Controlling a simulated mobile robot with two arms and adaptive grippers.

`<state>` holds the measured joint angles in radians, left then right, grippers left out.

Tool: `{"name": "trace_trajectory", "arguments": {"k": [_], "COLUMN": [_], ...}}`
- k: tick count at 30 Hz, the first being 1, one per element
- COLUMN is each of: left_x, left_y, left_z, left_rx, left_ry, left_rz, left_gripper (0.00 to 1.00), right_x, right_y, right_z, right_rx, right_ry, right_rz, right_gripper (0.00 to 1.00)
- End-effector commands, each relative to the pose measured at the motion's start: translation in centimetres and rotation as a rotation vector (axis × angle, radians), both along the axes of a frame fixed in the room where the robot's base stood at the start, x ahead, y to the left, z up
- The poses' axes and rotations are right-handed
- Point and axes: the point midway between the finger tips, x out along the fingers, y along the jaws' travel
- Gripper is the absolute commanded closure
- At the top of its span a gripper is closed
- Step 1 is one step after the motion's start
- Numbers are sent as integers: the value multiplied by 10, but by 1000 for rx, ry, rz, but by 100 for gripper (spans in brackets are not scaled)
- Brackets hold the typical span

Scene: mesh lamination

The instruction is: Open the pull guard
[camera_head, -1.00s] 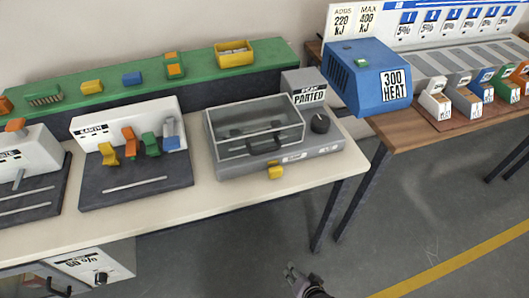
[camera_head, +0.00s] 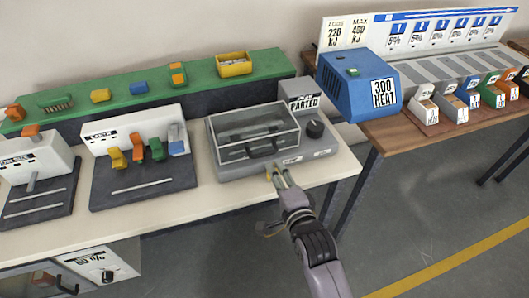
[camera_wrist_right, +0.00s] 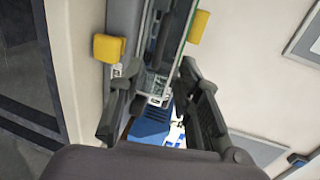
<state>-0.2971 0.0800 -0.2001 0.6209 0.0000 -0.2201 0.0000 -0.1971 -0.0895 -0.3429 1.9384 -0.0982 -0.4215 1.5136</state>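The pull guard (camera_head: 252,135) is a clear, framed cover on the grey machine (camera_head: 318,150) labelled "PARTED". It looks closed, with a dark handle (camera_head: 262,151) along its front. My right gripper (camera_head: 277,171) is just in front of the machine's front edge, below and slightly right of the handle. Its two fingers are apart. In the right wrist view the open fingers (camera_wrist_right: 158,85) frame part of the machine; whether they touch anything is unclear. My left gripper is not in view.
A yellow block (camera_wrist_right: 109,48) is near the fingers. A black knob (camera_head: 315,129) is on the machine's right. A fixture with coloured levers (camera_head: 135,184) stands to the left, a blue heat box (camera_head: 350,95) to the right. Floor in front is clear.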

Motion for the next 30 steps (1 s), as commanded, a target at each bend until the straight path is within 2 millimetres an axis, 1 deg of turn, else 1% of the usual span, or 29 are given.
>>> {"name": "trace_trajectory", "arguments": {"k": [1,9,12,15,20,28,30], "left_x": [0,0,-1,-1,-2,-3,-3], "left_y": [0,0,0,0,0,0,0], "left_z": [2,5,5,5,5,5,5], "left_rx": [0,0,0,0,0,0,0], "left_ry": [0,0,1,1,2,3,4], "left_rz": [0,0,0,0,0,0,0], "left_gripper": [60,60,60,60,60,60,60], "right_x": [12,65,80,90,97,98,98], "right_y": [4,21,26,29,32,32,32], "right_z": [-1,-14,-18,-21,-23,-23,-23], "right_rx": [-2,-2,-2,-2,0,0,0], "right_ry": [-1,-1,0,0,1,1,1], "right_rz": [1,1,0,0,0,0,0], "right_gripper": [68,68,68,68,68,68,72]}}
